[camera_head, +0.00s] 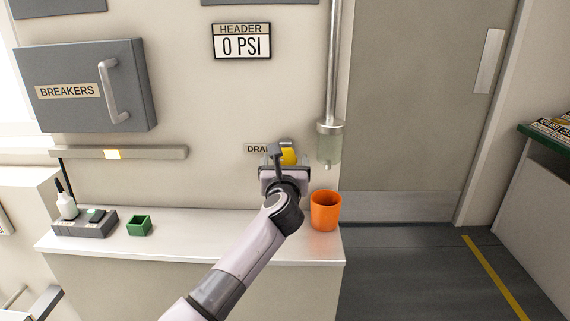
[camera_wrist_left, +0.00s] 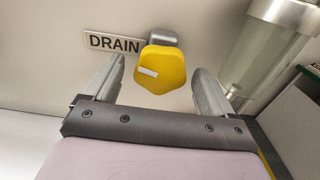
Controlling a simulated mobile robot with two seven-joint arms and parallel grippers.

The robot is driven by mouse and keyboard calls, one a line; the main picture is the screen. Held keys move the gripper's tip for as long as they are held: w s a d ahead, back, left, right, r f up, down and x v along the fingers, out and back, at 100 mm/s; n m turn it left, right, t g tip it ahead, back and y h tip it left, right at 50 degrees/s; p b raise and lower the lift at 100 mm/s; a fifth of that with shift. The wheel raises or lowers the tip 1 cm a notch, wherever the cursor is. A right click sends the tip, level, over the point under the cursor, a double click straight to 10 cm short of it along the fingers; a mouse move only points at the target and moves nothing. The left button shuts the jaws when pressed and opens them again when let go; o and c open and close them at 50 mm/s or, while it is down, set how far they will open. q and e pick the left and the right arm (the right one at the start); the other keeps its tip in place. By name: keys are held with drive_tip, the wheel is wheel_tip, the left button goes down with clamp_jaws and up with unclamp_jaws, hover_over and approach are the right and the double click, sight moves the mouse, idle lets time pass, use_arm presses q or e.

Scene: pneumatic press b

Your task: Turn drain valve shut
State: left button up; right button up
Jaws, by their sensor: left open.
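The drain valve has a yellow lobed knob (camera_head: 289,155) on the wall beside the DRAIN label (camera_head: 257,149). In the left wrist view the knob (camera_wrist_left: 160,70) shows whole, with a short white mark on its left part, and the label (camera_wrist_left: 112,43) is to its left. My left gripper (camera_head: 283,158) is in front of the knob. In the left wrist view its two fingers (camera_wrist_left: 158,88) stand open, one on each side of the knob, with visible gaps. I cannot tell how far the fingertips reach along the knob. My right gripper is not in view.
A clear-bowled filter (camera_head: 329,147) hangs on a pipe just right of the knob. An orange cup (camera_head: 325,210) stands on the bench (camera_head: 180,238) below it. A green box (camera_head: 139,225) and a grey holder with a bottle (camera_head: 84,223) are at left. The header display (camera_head: 241,42) reads 0 PSI.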

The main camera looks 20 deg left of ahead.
use_arm(q)
drive_tip(key=c, duration=1)
drive_tip(key=shift+c, duration=0.2)
